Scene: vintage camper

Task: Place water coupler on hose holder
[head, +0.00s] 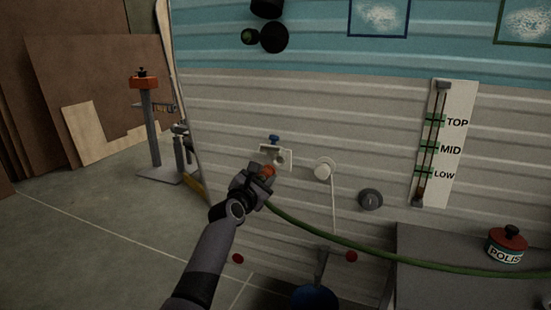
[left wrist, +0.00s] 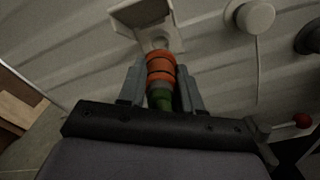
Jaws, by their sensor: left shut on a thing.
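The orange water coupler (head: 268,171), on the end of a green hose, is held between the fingers of my left gripper (head: 262,174). In the left wrist view the orange coupler (left wrist: 160,68) sits between both grey fingers (left wrist: 160,88), with green hose behind it. Just beyond its front end is a white wall housing (head: 281,158) with a blue valve knob (head: 274,139); it also shows in the left wrist view (left wrist: 137,18). I cannot tell whether coupler and housing fitting touch. My right gripper is not in view.
The green hose (head: 370,249) runs right across a grey box (head: 425,240) bearing a polish tin (head: 507,245). A white round fitting with a cord (head: 324,168) and a grey round lock (head: 370,199) are right of the housing. Floor at left is open.

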